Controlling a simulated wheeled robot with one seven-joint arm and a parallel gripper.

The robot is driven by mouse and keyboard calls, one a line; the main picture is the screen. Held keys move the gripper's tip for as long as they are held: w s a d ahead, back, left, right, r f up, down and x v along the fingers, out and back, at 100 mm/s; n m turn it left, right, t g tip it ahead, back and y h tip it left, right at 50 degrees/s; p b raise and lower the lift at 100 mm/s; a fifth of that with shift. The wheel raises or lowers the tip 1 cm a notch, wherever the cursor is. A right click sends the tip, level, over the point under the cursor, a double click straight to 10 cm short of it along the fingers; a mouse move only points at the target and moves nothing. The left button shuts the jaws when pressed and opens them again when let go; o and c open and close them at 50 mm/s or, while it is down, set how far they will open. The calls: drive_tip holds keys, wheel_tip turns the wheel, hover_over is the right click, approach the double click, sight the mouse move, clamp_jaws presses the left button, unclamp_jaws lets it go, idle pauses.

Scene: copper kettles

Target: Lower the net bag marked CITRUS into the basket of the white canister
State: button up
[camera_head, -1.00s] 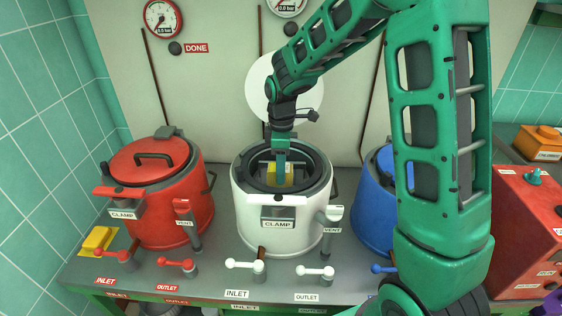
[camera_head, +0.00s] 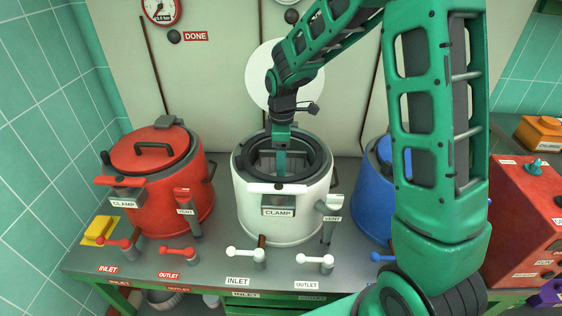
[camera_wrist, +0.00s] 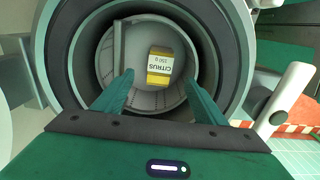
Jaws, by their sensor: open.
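The white canister (camera_head: 255,215) stands open in the middle of the bench in the head view. The yellow net bag marked CITRUS (camera_wrist: 160,63) lies inside it, in the grey basket (camera_wrist: 122,55), in the wrist view. The bag is a little right of the basket's middle, and its label reads upside down. In the head view the bag is hidden by the canister. My gripper (camera_head: 281,167) points down into the canister's mouth. In the wrist view its two green fingers are spread apart, one on each side of the bag, with nothing between them, and appear above it.
A closed red canister (camera_head: 170,200) stands at left and a blue canister (camera_head: 372,215) at right, partly behind my arm. The white clamp (camera_head: 280,206) and vent handle (camera_head: 331,205) stick out from the white canister. A yellow block (camera_head: 99,229) lies at the bench's left end.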

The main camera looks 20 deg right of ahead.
wheel_tip(320, 180, up, 11)
drive_tip(key=shift+f, duration=0.2)
idle(0.7)
drive_tip(key=s+d+r+m, duration=0.2)
drive_tip(key=s+d+m, duration=0.55)
drive_tip(key=s, duration=0.45)
drive_tip(key=s+d+r+m, duration=0.1)
drive_tip(key=s+d+m, duration=0.6)
drive_tip(key=s+d, duration=0.3)
drive_tip(key=s+f+m, duration=0.2)
drive_tip(key=s+m, duration=0.3)
drive_tip(key=s, duration=0.6)
drive_tip(key=shift+s, duration=0.15)
drive_tip(key=shift+m, duration=0.25)
drive_tip(key=shift+w+f, duration=0.2)
drive_tip(key=shift+w, duration=0.45)
